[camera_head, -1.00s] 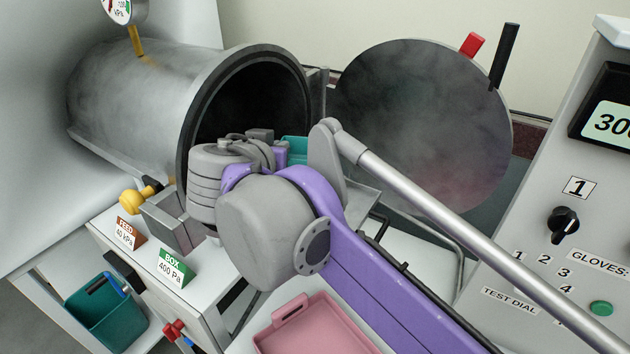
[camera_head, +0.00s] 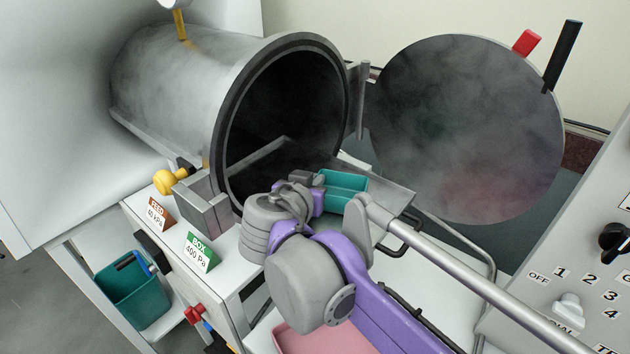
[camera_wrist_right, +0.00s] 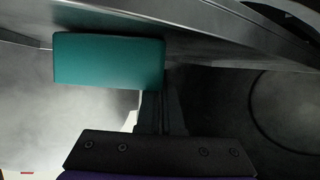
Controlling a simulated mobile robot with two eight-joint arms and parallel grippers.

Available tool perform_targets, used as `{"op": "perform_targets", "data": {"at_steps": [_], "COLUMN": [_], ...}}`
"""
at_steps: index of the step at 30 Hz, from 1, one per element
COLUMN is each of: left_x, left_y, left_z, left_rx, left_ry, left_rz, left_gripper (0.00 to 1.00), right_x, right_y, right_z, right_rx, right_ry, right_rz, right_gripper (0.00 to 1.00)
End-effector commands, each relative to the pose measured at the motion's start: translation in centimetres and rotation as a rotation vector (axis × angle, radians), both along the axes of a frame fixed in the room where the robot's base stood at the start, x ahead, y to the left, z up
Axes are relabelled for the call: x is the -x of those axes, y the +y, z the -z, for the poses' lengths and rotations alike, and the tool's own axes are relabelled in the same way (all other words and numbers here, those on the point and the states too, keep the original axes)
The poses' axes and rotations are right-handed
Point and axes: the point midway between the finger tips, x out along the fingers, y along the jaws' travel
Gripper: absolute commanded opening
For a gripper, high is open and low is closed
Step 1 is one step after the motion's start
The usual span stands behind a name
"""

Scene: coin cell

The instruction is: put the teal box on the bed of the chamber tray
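The teal box (camera_head: 345,185) is over the outer part of the grey chamber tray (camera_head: 395,193), just outside the chamber mouth. I cannot tell whether it rests on the bed or hangs slightly above it. My right gripper (camera_head: 318,192) is at the box's left side in the head view and appears shut on its edge; the arm hides part of the contact. In the right wrist view the teal box (camera_wrist_right: 108,60) lies beside the dark fingers (camera_wrist_right: 160,105), its edge meeting them. My left gripper is out of view.
The round chamber (camera_head: 290,105) stands open, with its door (camera_head: 465,125) swung to the right. A pink tray (camera_head: 315,340) lies below my right arm. A teal bin (camera_head: 135,300) stands at lower left. A control panel (camera_head: 590,265) is at right.

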Motion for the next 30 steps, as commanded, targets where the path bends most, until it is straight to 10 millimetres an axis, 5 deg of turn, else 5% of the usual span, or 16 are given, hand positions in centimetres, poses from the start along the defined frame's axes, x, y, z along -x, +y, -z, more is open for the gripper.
{"op": "perform_targets", "data": {"at_steps": [7,13,23,30], "left_x": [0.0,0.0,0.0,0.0], "left_y": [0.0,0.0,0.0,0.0], "left_z": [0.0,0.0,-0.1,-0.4], "left_rx": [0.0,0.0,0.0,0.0], "left_ry": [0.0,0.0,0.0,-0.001], "left_rz": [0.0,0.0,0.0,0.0], "left_gripper": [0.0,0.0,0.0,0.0], "right_x": [0.0,0.0,0.0,3.6], "right_y": [0.0,0.0,0.0,1.0], "right_z": [0.2,0.2,-0.2,-1.7], "right_rx": [0.0,0.0,0.0,0.0], "right_ry": [0.0,0.0,0.0,0.0], "right_rz": [0.0,0.0,-0.001,-0.006], "right_gripper": [0.0,0.33,0.33,0.33]}}
